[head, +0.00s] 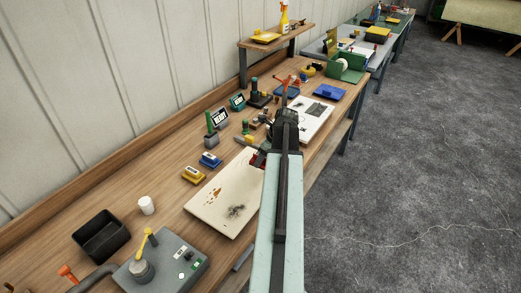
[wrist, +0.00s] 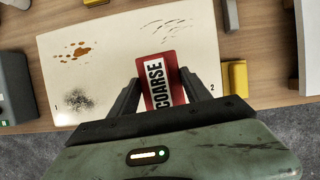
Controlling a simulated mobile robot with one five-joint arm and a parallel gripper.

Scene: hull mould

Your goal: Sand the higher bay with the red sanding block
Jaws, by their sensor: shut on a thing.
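My gripper (wrist: 160,78) is shut on the red sanding block (wrist: 163,65), whose white label reads COARSE. In the wrist view the block is over the right part of a cream panel (wrist: 100,50). I cannot tell whether it touches the panel. The panel has a 1 at its lower left and a 2 at its lower right. Brown spots (wrist: 80,49) and a black speckled patch (wrist: 80,98) lie on its left side. Dark scratches (wrist: 168,27) lie at its upper right. The panel also shows in the head view (head: 212,190), where my arm partly hides it.
A yellow block (head: 193,174) and a blue block (head: 210,159) stand behind the panel. A black bin (head: 101,235), a white cup (head: 146,205) and a grey machine with a yellow lever (head: 160,262) are to the left. Another pale board (head: 318,125) lies farther along the bench.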

